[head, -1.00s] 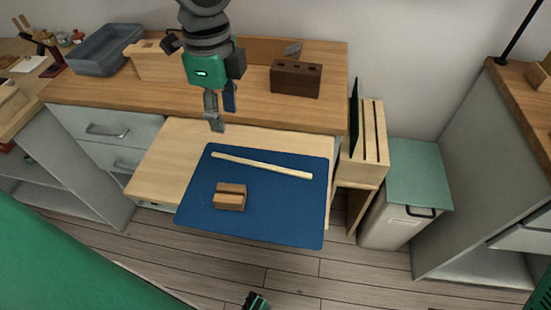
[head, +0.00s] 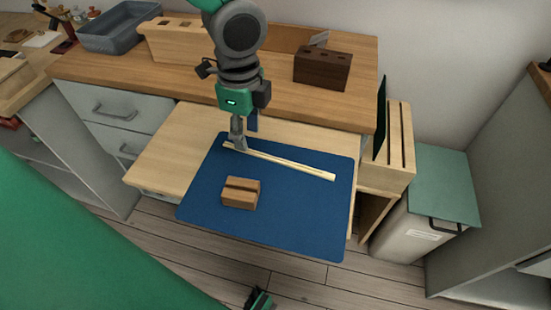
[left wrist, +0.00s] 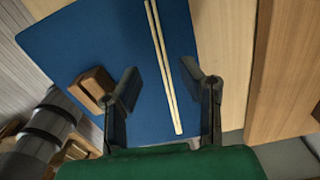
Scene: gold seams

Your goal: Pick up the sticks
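Two thin pale sticks (head: 285,162) lie side by side on the blue mat (head: 300,225), along its far part. They also show in the left wrist view (left wrist: 160,60), close together and parallel. My left gripper (head: 245,138) points down at the left end of the sticks in the head view. In the left wrist view my left gripper (left wrist: 160,72) is open and empty, with the sticks in line between its fingers. I cannot tell its exact height above them. A grooved wooden block (head: 240,193) sits on the mat, nearer than the sticks. My right gripper does not show clearly.
The mat lies on a pale pulled-out board (head: 165,160) below the wooden counter (head: 185,82). On the counter stand a dark block with holes (head: 322,68), a pale wooden box (head: 175,42) and a grey bin (head: 118,28). A slotted wooden rack (head: 398,150) stands right of the mat.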

